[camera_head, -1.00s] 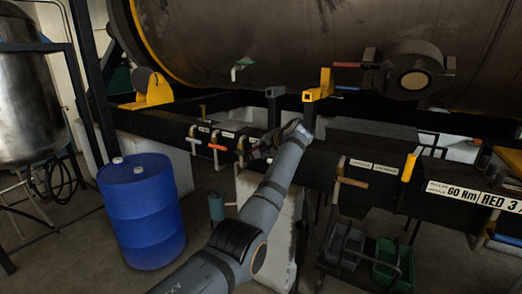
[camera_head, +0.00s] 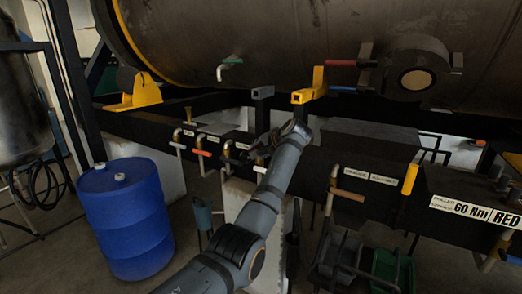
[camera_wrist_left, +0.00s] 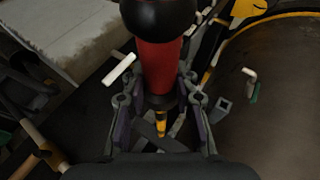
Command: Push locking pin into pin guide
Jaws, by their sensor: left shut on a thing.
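My left gripper (camera_wrist_left: 158,98) is shut on a red cylindrical handle (camera_wrist_left: 160,66) with a black ball end, seen in the left wrist view; this appears to be the locking pin. A small yellow piece (camera_wrist_left: 160,123) shows below the handle between the fingers; I cannot tell whether it belongs to the pin. In the head view my left gripper (camera_head: 257,151) is small and dark, in front of the black beam, and the pin cannot be made out. A grey square tube end (camera_head: 263,92) and a yellow one (camera_head: 302,96) stand above it; which is the pin guide is unclear. My right gripper is out of view.
The large tank (camera_head: 290,45) fills the top. Valves with coloured handles (camera_head: 203,153) line the black beam (camera_head: 140,127) left of my gripper. A blue drum (camera_head: 127,220) and dark crates (camera_head: 340,255) stand on the floor.

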